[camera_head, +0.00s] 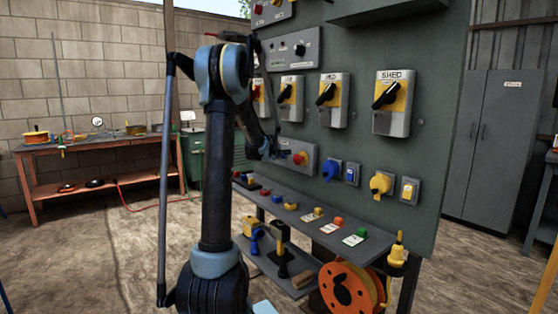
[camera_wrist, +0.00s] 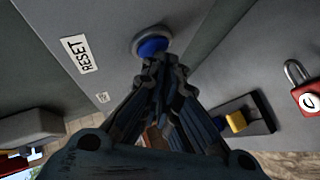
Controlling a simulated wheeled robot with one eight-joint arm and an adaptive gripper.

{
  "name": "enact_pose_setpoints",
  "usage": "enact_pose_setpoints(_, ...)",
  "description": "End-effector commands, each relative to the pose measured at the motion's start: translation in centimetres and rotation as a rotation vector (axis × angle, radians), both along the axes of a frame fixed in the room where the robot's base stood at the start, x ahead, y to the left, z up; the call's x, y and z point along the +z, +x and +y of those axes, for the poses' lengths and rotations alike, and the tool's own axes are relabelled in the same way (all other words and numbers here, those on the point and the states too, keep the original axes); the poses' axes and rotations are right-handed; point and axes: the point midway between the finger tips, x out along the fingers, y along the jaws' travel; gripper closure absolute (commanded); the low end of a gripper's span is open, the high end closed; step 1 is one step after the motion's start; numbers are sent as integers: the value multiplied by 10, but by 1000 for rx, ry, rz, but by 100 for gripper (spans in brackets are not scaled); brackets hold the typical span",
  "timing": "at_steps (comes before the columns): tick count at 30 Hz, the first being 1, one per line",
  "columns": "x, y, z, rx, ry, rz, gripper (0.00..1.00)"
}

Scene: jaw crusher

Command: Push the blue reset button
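The blue reset button (camera_wrist: 152,47) sits in a round grey collar on a grey panel in the wrist view. A white label reading RESET (camera_wrist: 81,54) is to its left. My gripper (camera_wrist: 165,66) is shut, with its fingertips together just below the button and overlapping its lower edge in the picture. I cannot tell whether they touch it. In the head view my gripper (camera_head: 277,150) is at the left end of a grey control box (camera_head: 310,153) with a red button; the blue button is not discernible there.
A red padlock (camera_wrist: 308,100) and a yellow-and-black part (camera_wrist: 237,120) are to the right in the wrist view. In the head view, rotary switches (camera_head: 328,98) line the board above, and a shelf (camera_head: 325,228) with small parts juts out below. Open floor lies left.

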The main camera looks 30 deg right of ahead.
Motion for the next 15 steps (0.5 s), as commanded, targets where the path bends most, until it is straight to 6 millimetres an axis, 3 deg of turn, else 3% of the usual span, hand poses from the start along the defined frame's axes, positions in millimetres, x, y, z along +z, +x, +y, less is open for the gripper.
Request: enact_pose_setpoints(15,0,-2,39,3,0,0,100)
